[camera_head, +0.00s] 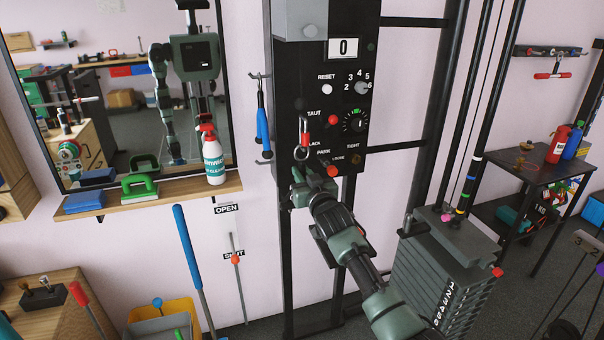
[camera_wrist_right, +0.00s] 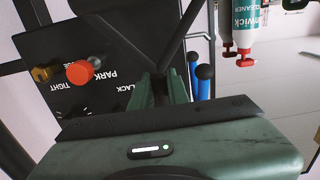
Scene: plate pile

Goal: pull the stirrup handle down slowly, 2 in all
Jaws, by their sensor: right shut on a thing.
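My right gripper (camera_head: 299,176) is at the front of the black machine column, just below a metal ring and clip with a red part (camera_head: 304,126). It is shut on the stirrup handle, which is mostly hidden by the fingers in the head view. In the right wrist view the green fingers (camera_wrist_right: 167,88) close together, with a dark slanting bar (camera_wrist_right: 182,45) running up from them. The counter (camera_head: 344,47) on the column reads 0. The weight plate stack (camera_head: 440,275) stands to the right of my right arm. My left gripper is not in view.
The column has a selector knob (camera_head: 361,88), a dial (camera_head: 355,122) and a red-orange knob (camera_head: 333,170) close to my gripper. A wall mirror and a shelf (camera_head: 150,196) with a spray bottle (camera_head: 212,158) are on the left. A dark side table (camera_head: 530,165) is on the right.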

